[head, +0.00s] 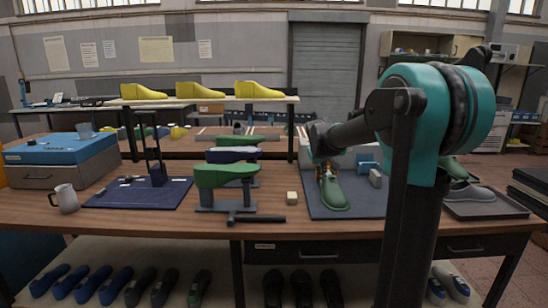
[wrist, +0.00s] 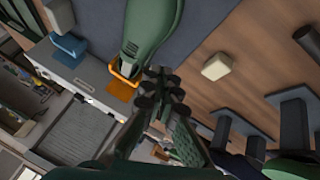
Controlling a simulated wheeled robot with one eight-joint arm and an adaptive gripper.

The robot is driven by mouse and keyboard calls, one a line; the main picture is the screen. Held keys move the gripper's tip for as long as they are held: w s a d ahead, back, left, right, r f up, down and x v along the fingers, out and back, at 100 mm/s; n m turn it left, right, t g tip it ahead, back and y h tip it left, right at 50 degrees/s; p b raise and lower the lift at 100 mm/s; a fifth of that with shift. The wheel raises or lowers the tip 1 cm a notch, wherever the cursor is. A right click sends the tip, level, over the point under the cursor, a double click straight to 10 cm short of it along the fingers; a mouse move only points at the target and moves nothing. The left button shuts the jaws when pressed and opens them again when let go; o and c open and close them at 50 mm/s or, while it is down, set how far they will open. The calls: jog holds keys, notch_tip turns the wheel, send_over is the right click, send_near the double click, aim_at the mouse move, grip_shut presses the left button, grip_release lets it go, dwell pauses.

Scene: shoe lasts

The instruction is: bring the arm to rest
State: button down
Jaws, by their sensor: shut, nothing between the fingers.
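My arm (head: 365,130) reaches from the right to the left over the bench, with its end above the grey mat. My gripper (wrist: 158,88) shows in the wrist view with its fingers together and nothing between them. A green shoe last (head: 334,192) lies on the grey mat (head: 370,205), just below the arm's end; it also shows in the wrist view (wrist: 150,30), at the top, close beside the fingertips. An orange piece (wrist: 125,78) is at that last's end. I cannot tell whether the fingers touch either. In the head view the fingers are hard to make out.
A green last on a stand (head: 225,178) and a beige block (head: 292,198) are left of the mat. Further left are a dark blue mat (head: 110,198), a mug (head: 65,198) and a blue-topped box (head: 60,160). A tray with grey lasts (head: 490,209) is at the right.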

jog(key=s+f+m+g, duration=0.1)
jog(key=s+f, duration=0.6)
jog(key=s, duration=0.5)
jog(key=s+f+m+y, duration=0.1)
jog(key=s+f, duration=0.5)
jog(key=s, duration=0.7)
jog(key=s+f+m+g+y, duration=0.1)
jog(key=s+f, duration=0.6)
jog(key=s, duration=0.6)
jog(key=shift+d+f+g, duration=0.25)
jog(key=shift+f+g, duration=0.05)
jog(key=shift+f, duration=0.05)
